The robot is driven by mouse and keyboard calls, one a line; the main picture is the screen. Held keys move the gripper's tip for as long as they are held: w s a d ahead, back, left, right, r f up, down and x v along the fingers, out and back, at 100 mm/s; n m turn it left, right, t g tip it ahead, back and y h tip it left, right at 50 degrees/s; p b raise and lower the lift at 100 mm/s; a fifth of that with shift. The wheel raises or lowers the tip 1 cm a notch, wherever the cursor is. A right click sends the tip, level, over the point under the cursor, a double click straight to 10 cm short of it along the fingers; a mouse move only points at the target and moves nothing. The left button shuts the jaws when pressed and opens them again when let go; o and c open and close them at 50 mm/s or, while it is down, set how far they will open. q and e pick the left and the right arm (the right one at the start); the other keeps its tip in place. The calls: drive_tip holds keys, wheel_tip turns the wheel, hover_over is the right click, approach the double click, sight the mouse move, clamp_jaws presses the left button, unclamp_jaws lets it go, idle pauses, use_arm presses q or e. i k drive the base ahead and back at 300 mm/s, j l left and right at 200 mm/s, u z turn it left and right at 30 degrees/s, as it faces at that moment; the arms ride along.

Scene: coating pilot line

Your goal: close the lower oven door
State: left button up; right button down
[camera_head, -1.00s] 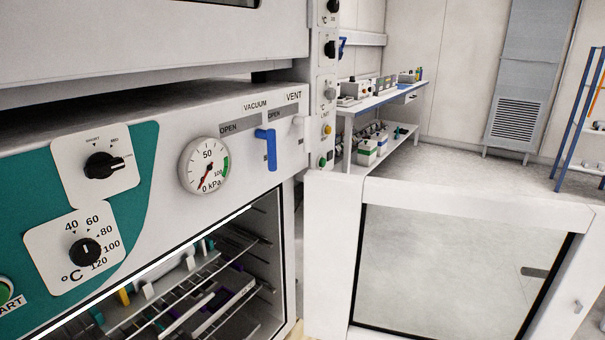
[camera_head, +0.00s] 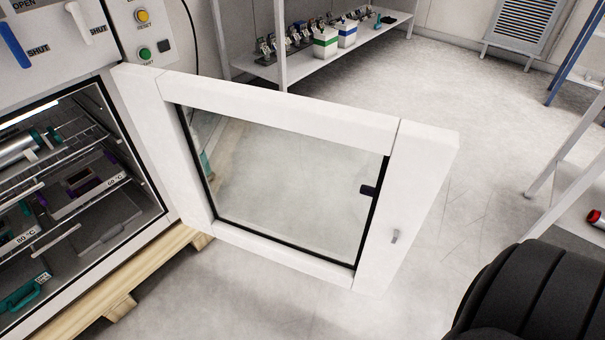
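The lower oven door (camera_head: 290,105) stands wide open, hinged at the oven's right side. It has a white frame around a glass pane (camera_head: 290,190). A small handle or latch (camera_head: 394,237) sits on the white frame near its free edge, and a dark piece (camera_head: 369,191) shows at the edge of the pane. The oven chamber (camera_head: 60,200) is open at the left, with lit wire shelves holding several items. Neither gripper shows in the head view. A black ribbed part at the lower right looks like one of my arms.
The oven rests on a wooden pallet (camera_head: 165,258). Behind the door, a white bench shelf (camera_head: 310,65) carries several boxes and instruments. A blue and white rack (camera_head: 565,150) stands at the right, with a red item (camera_head: 596,217) low down. The floor (camera_head: 470,120) beyond the door is clear.

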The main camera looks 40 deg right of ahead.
sight(418, 158)
drive_tip(key=k+l+u, duration=0.2)
drive_tip(key=l, duration=0.3)
drive_tip(key=k+l+u, duration=0.2)
drive_tip(key=l, duration=0.3)
drive_tip(key=k+l+u, duration=0.2)
drive_tip(key=l, duration=0.25)
drive_tip(key=k+l+u, duration=0.15)
drive_tip(key=l, duration=0.3)
drive_tip(key=k+l+u, duration=0.2)
drive_tip(key=l+u, duration=0.1)
drive_tip(key=l, duration=0.5)
drive_tip(key=l+u, duration=0.15)
drive_tip(key=l, duration=0.4)
drive_tip(key=k+l+u, duration=0.1)
drive_tip(key=l, duration=0.5)
drive_tip(key=k+l+u, duration=0.15)
drive_tip(key=l, duration=0.4)
